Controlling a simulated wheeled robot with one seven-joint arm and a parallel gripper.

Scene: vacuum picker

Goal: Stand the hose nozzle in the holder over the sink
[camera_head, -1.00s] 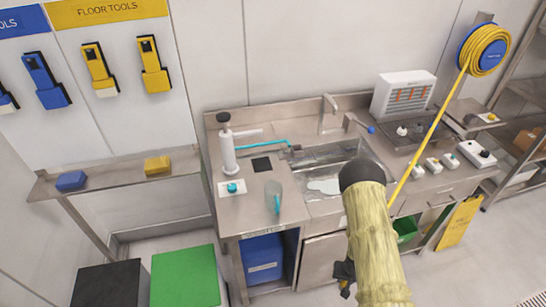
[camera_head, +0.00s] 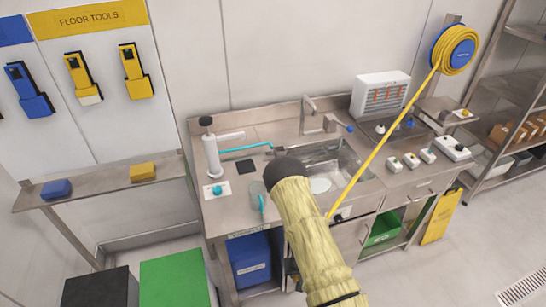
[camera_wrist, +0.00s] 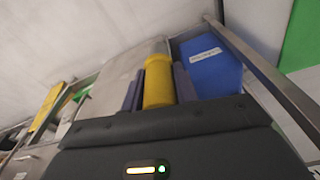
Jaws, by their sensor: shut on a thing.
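The hose nozzle (camera_wrist: 158,82) is a yellow cylinder with a grey tip, held between the two dark blue fingers of my gripper (camera_wrist: 158,88) in the wrist view. Its grey tip points away from the gripper. In the head view my arm hides the nozzle and most of the gripper. The yellow hose (camera_head: 390,130) slants down from its wall reel (camera_head: 455,48) and passes behind my arm. The sink (camera_head: 345,160) is in the steel counter beyond my arm. A grey bracket with a blue tip (camera_head: 350,128) stands behind the sink; I cannot tell whether it is the holder.
A tap (camera_head: 305,115) rises behind the sink. A white pump bottle (camera_head: 212,155) and a clear cup (camera_head: 257,195) stand left of it. A blue bin (camera_head: 248,260) and a green bin (camera_head: 383,230) sit below the counter. Several white switch boxes are at right.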

